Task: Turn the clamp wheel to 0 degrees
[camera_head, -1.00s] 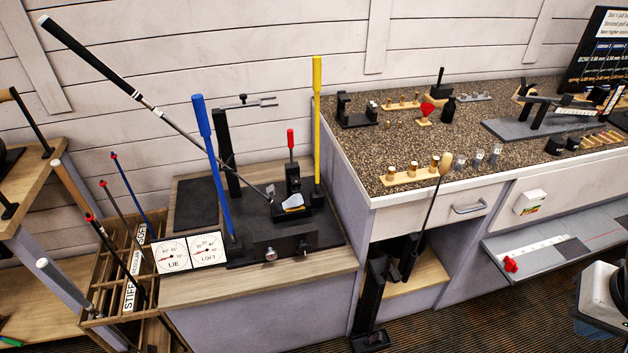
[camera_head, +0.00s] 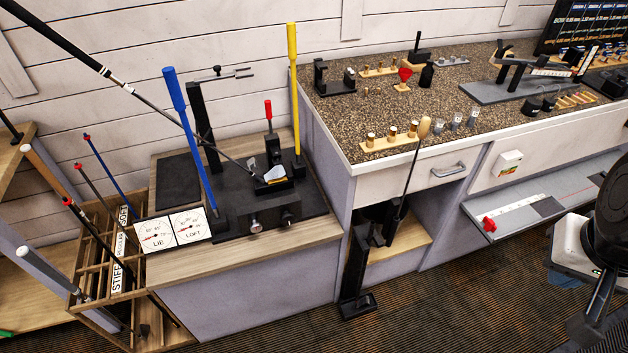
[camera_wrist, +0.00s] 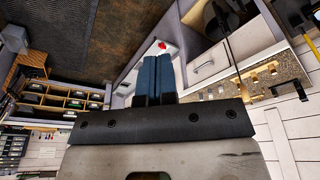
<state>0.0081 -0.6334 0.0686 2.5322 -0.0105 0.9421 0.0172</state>
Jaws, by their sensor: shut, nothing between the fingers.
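The black loft-and-lie machine (camera_head: 272,214) stands on the wooden bench in the head view, with a silver round knob (camera_head: 256,226) and a dark round knob (camera_head: 288,218) on its front. One of these may be the clamp wheel; I cannot tell its angle. A golf club (camera_head: 150,100) slants down into the machine, its head at the clamp. My gripper (camera_wrist: 153,60) is shut and empty in the wrist view, its two dark blue fingers together. My arm shows at the right edge of the head view, far from the machine.
Tall blue (camera_head: 190,140) and yellow (camera_head: 294,90) levers rise around the machine. LIE and LOFT dials (camera_head: 173,230) stand at its left. A speckled counter (camera_head: 350,120) and a low shelf with a red knob (camera_head: 489,224) lie right.

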